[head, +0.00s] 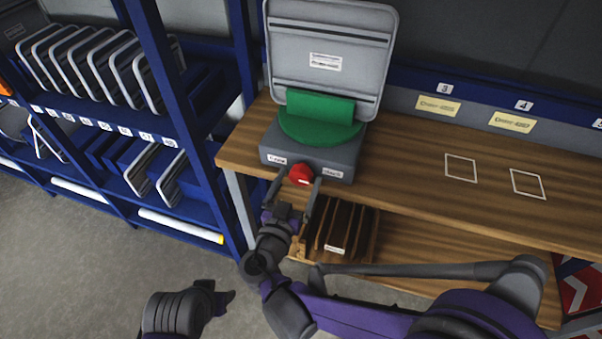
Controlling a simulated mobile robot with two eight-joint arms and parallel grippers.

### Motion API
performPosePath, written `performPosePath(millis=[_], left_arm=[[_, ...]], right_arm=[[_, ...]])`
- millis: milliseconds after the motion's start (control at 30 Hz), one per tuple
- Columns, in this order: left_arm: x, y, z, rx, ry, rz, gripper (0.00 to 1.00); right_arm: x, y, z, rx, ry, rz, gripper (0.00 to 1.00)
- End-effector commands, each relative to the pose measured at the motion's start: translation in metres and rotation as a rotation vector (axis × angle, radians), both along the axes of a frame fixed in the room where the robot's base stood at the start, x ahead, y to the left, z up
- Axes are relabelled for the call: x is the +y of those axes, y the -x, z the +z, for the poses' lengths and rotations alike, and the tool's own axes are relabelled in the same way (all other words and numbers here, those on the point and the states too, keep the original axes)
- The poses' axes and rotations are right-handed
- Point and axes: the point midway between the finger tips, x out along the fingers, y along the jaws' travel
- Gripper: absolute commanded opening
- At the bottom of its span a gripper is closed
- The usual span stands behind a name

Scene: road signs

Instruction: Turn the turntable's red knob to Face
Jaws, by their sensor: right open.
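The turntable is a grey box (340,157) with a green disc (305,127) on top, standing at the left end of the wooden bench. A grey panel with a rounded frame (375,55) stands upright behind a green block on the disc. The red knob (300,174) is on the box's front face, between two small white labels whose words are too small to read surely. A light mark shows at the knob's lower right. My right gripper (298,184) is open, with one finger on each side of the knob; contact is unclear. My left gripper (228,298) is low over the floor, away from the bench.
A wooden rack (370,228) with upright slots sits below the turntable. A blue shelf (190,110) with several framed panels stands on the left. The bench to the right is clear, with white outlines (461,169) and yellow labels (437,107) marked 3 and 4.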

Motion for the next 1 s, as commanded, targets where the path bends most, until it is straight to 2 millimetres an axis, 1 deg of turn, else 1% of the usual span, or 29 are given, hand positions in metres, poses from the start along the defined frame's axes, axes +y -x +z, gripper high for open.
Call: performPosePath(millis=[200, 233, 367, 400, 467, 500, 567, 600, 700, 1000], left_arm=[[0.0, 0.0004, -0.0002, 0.0, 0.0, 0.0, 0.5], [0.0, 0.0004, -0.0002, 0.0, 0.0, 0.0, 0.5], [0.0, 0.0003, -0.0001, 0.0, 0.0, 0.0, 0.5], [0.0, 0.0003, -0.0001, 0.0, 0.0, 0.0, 0.5], [0.0, 0.0003, -0.0001, 0.0, 0.0, 0.0, 0.5], [0.0, 0.0003, -0.0001, 0.0, 0.0, 0.0, 0.5], [0.0, 0.0003, -0.0001, 0.0, 0.0, 0.0, 0.5], [0.0, 0.0003, -0.0001, 0.0, 0.0, 0.0, 0.5], [0.0, 0.0002, -0.0001, 0.0, 0.0, 0.0, 0.5], [0.0, 0.0002, 0.0002, 0.0, 0.0, 0.0, 0.5]], right_arm=[[0.0001, 0.0001, 0.0001, 0.0, 0.0, 0.0, 0.96], [0.0001, 0.0001, 0.0001, 0.0, 0.0, 0.0, 0.92], [0.0001, 0.0001, 0.0001, 0.0, 0.0, 0.0, 0.69], [0.0001, 0.0001, 0.0001, 0.0, 0.0, 0.0, 0.61], [0.0001, 0.0, 0.0001, 0.0, 0.0, 0.0, 0.51], [0.0001, 0.0, 0.0001, 0.0, 0.0, 0.0, 0.43], [0.0001, 0.0, 0.0001, 0.0, 0.0, 0.0, 0.33], [0.0001, 0.0, 0.0001, 0.0, 0.0, 0.0, 0.26], [0.0001, 0.0, 0.0001, 0.0, 0.0, 0.0, 0.1], [0.0, -0.0002, 0.0002, 0.013, 0.041, 0.0, 0.1]])
